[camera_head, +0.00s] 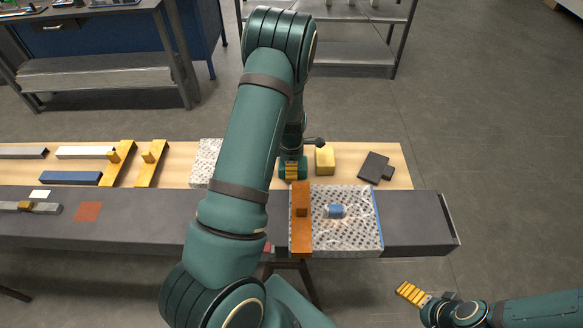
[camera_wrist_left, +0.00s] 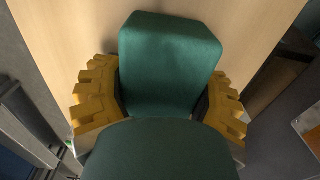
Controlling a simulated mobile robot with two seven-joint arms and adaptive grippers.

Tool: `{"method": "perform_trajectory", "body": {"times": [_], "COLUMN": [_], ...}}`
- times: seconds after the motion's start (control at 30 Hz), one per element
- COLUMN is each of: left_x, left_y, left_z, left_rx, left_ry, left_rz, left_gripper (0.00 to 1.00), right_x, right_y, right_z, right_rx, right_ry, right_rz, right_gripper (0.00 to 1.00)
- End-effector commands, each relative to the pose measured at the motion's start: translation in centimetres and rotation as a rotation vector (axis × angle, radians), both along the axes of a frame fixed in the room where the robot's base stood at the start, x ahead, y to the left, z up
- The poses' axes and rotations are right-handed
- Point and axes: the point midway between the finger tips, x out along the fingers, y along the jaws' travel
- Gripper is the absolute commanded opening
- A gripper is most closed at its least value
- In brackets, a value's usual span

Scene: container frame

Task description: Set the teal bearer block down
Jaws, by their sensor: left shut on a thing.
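The teal bearer block (camera_wrist_left: 168,62) sits between the yellow ribbed fingers of my left gripper (camera_wrist_left: 160,105) in the left wrist view. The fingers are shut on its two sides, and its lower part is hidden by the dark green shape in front. In the head view my left gripper (camera_head: 292,169) is over the wooden board (camera_head: 345,180), just left of a yellow block. Whether the teal block touches the wood or hangs just above it cannot be told. My right gripper (camera_head: 412,294) is at the lower right, over the floor; its finger gap is not clear.
A yellow block (camera_head: 324,160) and a dark grey piece (camera_head: 375,167) lie right of the left gripper. A perforated plate (camera_head: 355,235) with an orange bar (camera_head: 301,228) is in front. Yellow brackets (camera_head: 152,163) stand at left. Bare wood shows around the dark piece.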

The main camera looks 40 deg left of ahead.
Motion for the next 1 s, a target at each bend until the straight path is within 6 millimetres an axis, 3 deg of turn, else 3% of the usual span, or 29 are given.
{"method": "perform_trajectory", "body": {"times": [0.3,0.33,0.4,0.43,0.77,1.0], "left_x": [0.0,0.0,0.0,0.0,0.1,0.2], "left_y": [0.0,0.0,0.0,0.0,0.0,-0.1], "left_z": [-0.2,-0.3,-0.2,-0.2,0.2,3.8], "left_rx": [0.000,-0.001,0.000,0.000,0.000,0.000], "left_ry": [-0.001,-0.001,-0.001,-0.001,-0.001,-0.005], "left_rz": [0.000,0.000,0.000,0.000,-0.001,-0.002], "left_gripper": [0.41,0.71,0.95,1.00,1.00,1.00], "right_x": [0.0,-0.1,-0.1,-0.1,0.0,0.2], "right_y": [0.0,0.0,0.0,0.0,0.0,0.0], "right_z": [-0.2,-0.2,-0.1,-0.1,0.1,0.9], "right_rx": [0.000,0.000,0.000,0.000,0.000,-0.001], "right_ry": [0.001,0.002,0.002,0.002,0.000,-0.005], "right_rz": [0.000,0.001,0.001,0.001,0.000,-0.004], "right_gripper": [1.00,1.00,1.00,1.00,1.00,1.00]}}
